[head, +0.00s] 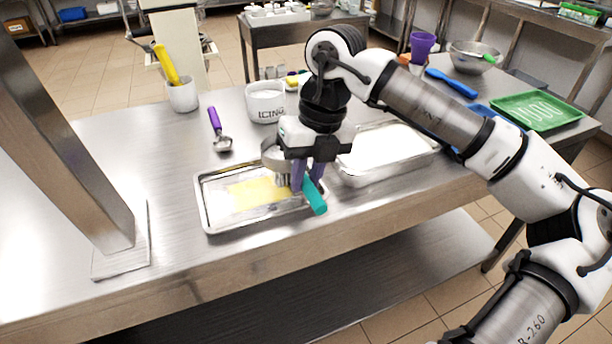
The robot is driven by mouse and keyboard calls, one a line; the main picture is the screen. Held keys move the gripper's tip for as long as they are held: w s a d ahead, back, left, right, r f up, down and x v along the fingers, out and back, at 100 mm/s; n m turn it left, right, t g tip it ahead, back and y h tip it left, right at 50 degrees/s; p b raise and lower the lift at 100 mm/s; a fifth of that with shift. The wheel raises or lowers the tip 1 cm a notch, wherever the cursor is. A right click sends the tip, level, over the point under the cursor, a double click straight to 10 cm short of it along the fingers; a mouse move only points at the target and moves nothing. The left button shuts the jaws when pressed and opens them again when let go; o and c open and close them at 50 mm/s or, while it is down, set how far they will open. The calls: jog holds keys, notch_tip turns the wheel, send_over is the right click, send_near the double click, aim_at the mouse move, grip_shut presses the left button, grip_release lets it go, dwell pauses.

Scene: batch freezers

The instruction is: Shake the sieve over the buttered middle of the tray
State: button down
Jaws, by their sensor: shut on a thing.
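The tray (207,222) is a shallow metal tray on the steel table, with a yellow buttered patch (250,192) in its middle. My gripper (308,180) is over the tray's right end, pointing down, and is shut on the teal handle (315,198) of the sieve. The sieve's metal bowl (272,157) shows to the left of my gripper, above the tray's back right part. My gripper hides part of the sieve. I cannot tell what is inside the bowl.
A second metal tray (362,180) with white content stands close to the right. A steel post (75,130) rises at the left.

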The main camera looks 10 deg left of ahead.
jog(key=shift+s+d, duration=0.6)
jog(key=shift+s, duration=0.3)
jog(key=w+a, duration=0.2)
jog(key=w, duration=0.1)
jog(key=shift+b, duration=0.35)
jog(key=s+d, duration=0.1)
jog(key=s+d+b, duration=0.1)
jog(key=s, duration=0.1)
jog(key=w+a, duration=0.2)
jog(key=w, duration=0.1)
jog(key=s+d, duration=0.1)
jog(key=s+d+b, duration=0.1)
jog(key=s, duration=0.1)
jog(key=shift+f, duration=0.1)
jog(key=shift+w+a, duration=0.5)
jog(key=shift+w, duration=0.2)
jog(key=shift+w+a, duration=0.5)
jog(key=shift+w, duration=0.2)
jog(key=s+d, duration=0.1)
jog(key=s+d+b, duration=0.1)
jog(key=s, duration=0.1)
jog(key=shift+a, duration=0.1)
